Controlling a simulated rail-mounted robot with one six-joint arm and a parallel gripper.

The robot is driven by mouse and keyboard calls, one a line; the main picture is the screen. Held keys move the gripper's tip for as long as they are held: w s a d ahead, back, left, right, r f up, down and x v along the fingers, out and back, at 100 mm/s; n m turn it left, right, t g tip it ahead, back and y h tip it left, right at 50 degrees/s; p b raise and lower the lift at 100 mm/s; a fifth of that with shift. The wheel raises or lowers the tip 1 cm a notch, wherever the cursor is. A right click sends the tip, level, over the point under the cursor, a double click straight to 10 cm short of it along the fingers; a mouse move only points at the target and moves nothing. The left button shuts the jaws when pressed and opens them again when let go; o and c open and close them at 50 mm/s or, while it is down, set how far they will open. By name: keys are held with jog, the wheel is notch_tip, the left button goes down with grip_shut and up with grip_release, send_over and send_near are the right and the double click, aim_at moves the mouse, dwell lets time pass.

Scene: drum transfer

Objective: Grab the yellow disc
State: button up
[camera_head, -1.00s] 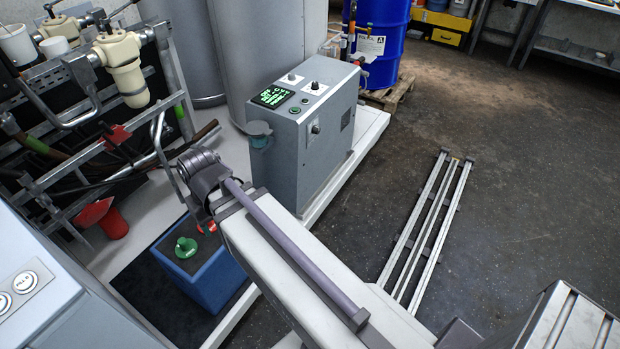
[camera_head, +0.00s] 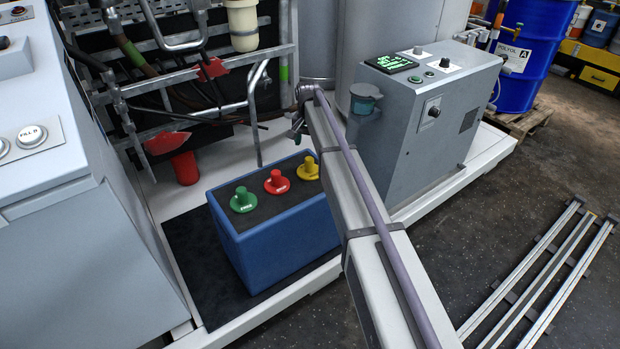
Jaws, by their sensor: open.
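The yellow disc (camera_head: 308,170), with an upright knob, sits on the dark top of a blue box (camera_head: 285,240) at its right back end. A red disc (camera_head: 277,183) and a green disc (camera_head: 243,200) stand in a row to its left. My gripper (camera_head: 297,127) is at the far end of my arm, above and behind the yellow disc in the picture. It is open and apart from the disc. Most of it is small or hidden behind the arm, so its fingertips are not clear.
A grey control cabinet (camera_head: 425,130) stands to the right of the box. A pipe rack (camera_head: 195,90) with hoses is behind, and a grey machine (camera_head: 70,220) is at left. Floor rails (camera_head: 545,275) lie at right. The dark mat (camera_head: 215,290) is clear in front.

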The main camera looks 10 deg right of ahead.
aim_at(309, 158)
notch_tip(309, 158, down, 11)
jog(key=b, duration=1)
jog(key=shift+d+b, duration=0.15)
jog(key=shift+b, duration=0.15)
jog(key=shift+r, duration=0.2)
jog(key=c, duration=1.1)
jog(key=shift+o, duration=0.2)
jog(key=shift+r+p, duration=0.1)
jog(key=shift+p, duration=0.2)
